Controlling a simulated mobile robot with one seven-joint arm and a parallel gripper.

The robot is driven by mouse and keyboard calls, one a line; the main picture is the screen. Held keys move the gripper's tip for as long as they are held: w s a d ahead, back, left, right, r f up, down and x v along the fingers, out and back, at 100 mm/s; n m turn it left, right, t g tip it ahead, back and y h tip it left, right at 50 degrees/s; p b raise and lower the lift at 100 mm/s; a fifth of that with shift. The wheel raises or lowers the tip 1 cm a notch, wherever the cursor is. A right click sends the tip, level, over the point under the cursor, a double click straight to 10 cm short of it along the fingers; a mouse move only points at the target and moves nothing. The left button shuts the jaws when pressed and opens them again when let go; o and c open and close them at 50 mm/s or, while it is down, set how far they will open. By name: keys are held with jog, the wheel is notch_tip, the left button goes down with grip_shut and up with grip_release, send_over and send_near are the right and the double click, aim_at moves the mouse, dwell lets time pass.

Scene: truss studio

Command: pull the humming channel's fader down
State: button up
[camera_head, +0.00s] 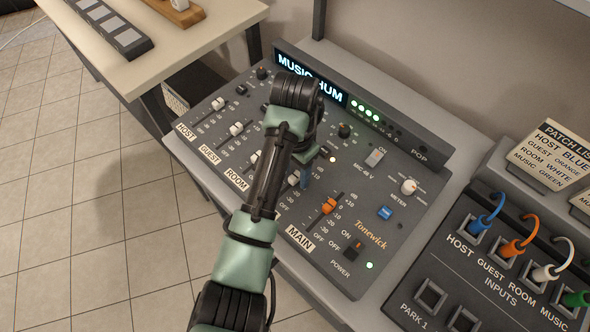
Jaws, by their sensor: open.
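The mixer console (400,225) has a lit display (311,80) reading "MUSIC HUM", partly covered by my arm. Faders run from left to right: HOST (218,104), GUEST (236,129), ROOM (254,157), then a white-capped one (293,180) whose label is hidden behind my arm, and the orange MAIN fader (329,206). The white-capped one sits where the MUSIC channel falls in the row. My gripper (304,182) is open, low over the panel beside that cap. Whether it touches the cap cannot be told.
A patch panel (450,285) with blue, orange, white and green plugs is at the right. Patch list cards (552,155) stand behind it. A pale table (190,30) is at the upper left. Tiled floor (70,230) lies open at the left.

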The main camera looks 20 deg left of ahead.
jog(key=shift+c, duration=0.3)
grip_shut()
dwell(1.2)
